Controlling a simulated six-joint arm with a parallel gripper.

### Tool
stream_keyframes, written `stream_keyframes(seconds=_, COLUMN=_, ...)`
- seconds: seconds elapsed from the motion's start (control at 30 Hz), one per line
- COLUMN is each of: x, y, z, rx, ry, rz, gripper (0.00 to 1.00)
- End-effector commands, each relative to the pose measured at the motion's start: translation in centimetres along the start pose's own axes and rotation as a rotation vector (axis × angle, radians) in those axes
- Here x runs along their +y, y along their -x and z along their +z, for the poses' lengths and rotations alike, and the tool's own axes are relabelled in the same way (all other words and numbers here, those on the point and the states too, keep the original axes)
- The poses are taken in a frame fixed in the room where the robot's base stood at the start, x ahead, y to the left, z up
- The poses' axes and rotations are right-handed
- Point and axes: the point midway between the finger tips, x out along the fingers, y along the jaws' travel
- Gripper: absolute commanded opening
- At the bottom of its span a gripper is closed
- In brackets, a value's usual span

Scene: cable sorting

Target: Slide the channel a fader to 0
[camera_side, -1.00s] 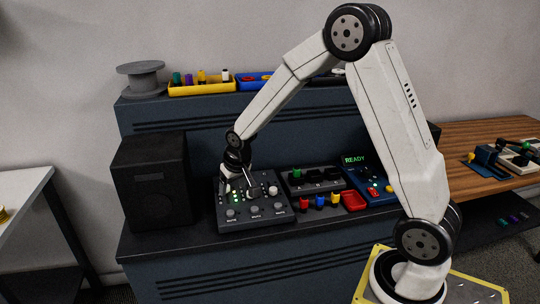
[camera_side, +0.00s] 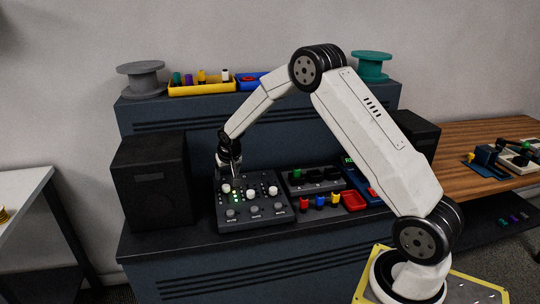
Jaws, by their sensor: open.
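The mixer (camera_side: 251,216) is a dark box on the bench, with white fader caps, a column of green lights and a row of grey knobs along its front. A white fader cap (camera_side: 226,189) shows at the left of its panel. Two more white caps sit further right, one in the middle and one near the right edge. The channel letters are too small to read. My gripper (camera_side: 234,174) is open and empty over the back left part of the mixer, close above the panel. Whether a fingertip touches the panel or a cap cannot be told.
A black speaker (camera_side: 150,185) stands left of the mixer. A panel with coloured plugs (camera_side: 320,202) and a red tray (camera_side: 354,201) sit to its right. A yellow bin (camera_side: 202,88) and a grey spool (camera_side: 140,78) stand on the shelf behind.

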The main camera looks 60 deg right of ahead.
Motion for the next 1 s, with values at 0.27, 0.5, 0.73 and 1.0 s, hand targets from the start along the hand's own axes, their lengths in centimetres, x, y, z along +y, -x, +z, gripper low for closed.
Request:
stream_keyframes(seconds=0.27, x=0.0, y=-2.5, z=0.1, rx=-0.001, ry=0.000, rz=0.000, gripper=0.75)
stream_keyframes(seconds=0.5, x=0.0, y=-5.1, z=0.1, rx=-0.001, ry=0.000, rz=-0.001, gripper=0.75)
stream_keyframes(seconds=0.73, x=0.0, y=-6.7, z=0.0, rx=0.001, ry=0.001, rz=-0.002, gripper=0.75)
stream_keyframes(seconds=1.0, x=0.0, y=-7.2, z=0.0, rx=0.002, ry=0.001, rz=-0.002, gripper=0.75)
